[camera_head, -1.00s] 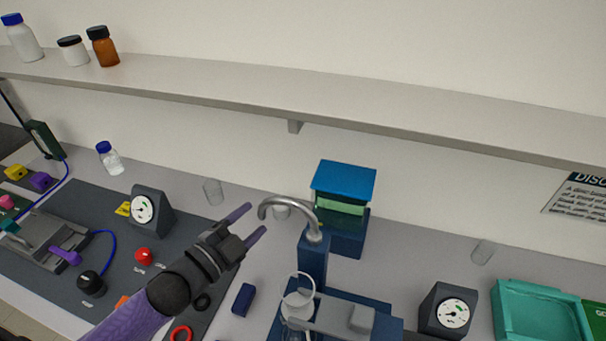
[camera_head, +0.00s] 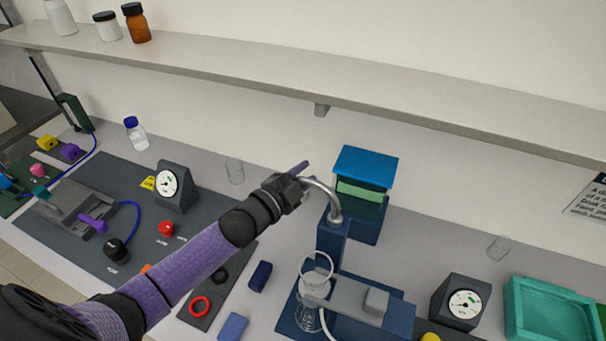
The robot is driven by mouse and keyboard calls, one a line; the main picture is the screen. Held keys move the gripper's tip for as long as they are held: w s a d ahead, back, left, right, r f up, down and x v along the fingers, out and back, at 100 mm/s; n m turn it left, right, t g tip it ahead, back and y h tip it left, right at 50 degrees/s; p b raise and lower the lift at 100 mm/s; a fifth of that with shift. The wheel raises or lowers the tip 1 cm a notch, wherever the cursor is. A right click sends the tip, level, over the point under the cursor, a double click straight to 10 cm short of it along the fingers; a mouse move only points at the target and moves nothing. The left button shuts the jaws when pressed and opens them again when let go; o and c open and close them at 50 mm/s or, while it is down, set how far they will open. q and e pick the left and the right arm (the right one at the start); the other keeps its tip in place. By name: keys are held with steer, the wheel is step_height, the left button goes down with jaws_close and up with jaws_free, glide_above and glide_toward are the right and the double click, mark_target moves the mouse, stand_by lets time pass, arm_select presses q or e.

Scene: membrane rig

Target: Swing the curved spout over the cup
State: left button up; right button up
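The curved spout (camera_head: 330,199) is a grey metal hook on top of a dark blue post (camera_head: 331,245). Its free end points left and is hidden at my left gripper (camera_head: 303,176). The gripper is at the spout's bend, with one purple finger showing behind it. The other finger is hard to make out, so I cannot tell whether it is shut on the spout. My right gripper is not in view.
A blue-topped box (camera_head: 364,162) stands close behind the post. A ring and flask rig (camera_head: 316,271) is in front of it. A gauge (camera_head: 462,302) and teal tray (camera_head: 555,311) are at the right. A shelf (camera_head: 320,89) runs above the bench.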

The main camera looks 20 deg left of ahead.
arm_select(q)
jaws_close()
steer(key=shift+r, duration=0.1)
stand_by(1.0)
